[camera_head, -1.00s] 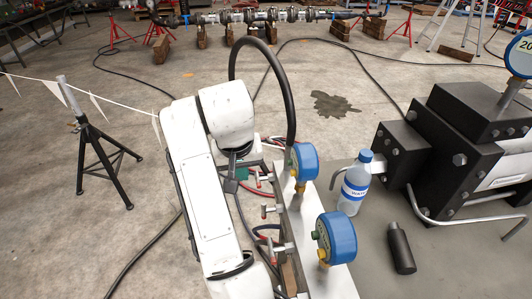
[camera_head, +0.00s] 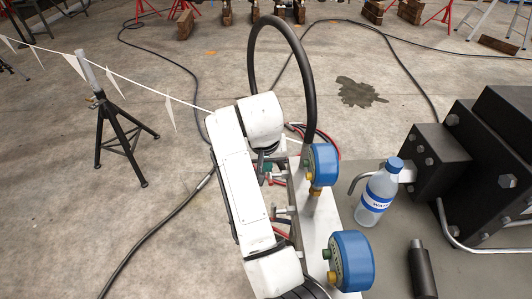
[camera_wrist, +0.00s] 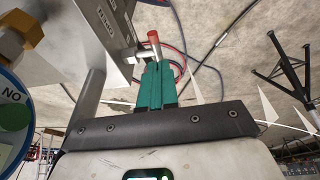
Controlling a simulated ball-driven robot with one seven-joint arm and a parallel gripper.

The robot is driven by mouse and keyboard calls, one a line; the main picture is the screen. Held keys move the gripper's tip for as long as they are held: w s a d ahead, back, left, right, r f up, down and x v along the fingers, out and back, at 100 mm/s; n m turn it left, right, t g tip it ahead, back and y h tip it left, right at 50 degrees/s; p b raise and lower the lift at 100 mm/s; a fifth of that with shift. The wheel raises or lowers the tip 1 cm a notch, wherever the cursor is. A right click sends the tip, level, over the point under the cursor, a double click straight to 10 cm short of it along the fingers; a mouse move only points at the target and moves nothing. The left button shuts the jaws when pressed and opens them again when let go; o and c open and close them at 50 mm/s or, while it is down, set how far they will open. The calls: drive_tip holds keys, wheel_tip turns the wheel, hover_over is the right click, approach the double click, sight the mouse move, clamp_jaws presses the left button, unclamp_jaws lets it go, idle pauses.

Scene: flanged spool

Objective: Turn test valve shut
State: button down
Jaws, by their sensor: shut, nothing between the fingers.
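The valve panel (camera_head: 318,229) is a pale metal plate carrying two blue gauges (camera_head: 322,164) and several small levers on its left side. In the wrist view a lever with a red tip (camera_wrist: 153,38) stands out from the panel's grey metal block (camera_wrist: 85,30), beside a partly readable label (camera_wrist: 106,16). My gripper (camera_wrist: 158,66) has green fingers, shut and empty, with their tips just below or touching the red-tipped lever; I cannot tell which. In the head view my gripper (camera_head: 266,168) is partly hidden by my arm, left of the upper gauge.
A black hose (camera_head: 252,75) arches over the panel. A water bottle (camera_head: 376,196) and a black cylinder (camera_head: 422,270) are on the grey bench (camera_head: 390,250), beside a dark block assembly (camera_head: 450,150). A black tripod (camera_head: 118,135) holds a flagged line at left.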

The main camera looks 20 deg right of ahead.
sight(270, 179)
drive_tip(key=shift+s+d+f, duration=0.1)
drive_tip(key=shift+d+f, duration=0.1)
drive_tip(key=shift+f, duration=0.95)
drive_tip(key=shift+d+f, duration=0.2)
drive_tip(key=shift+f, duration=0.9)
drive_tip(key=shift+f, duration=0.1)
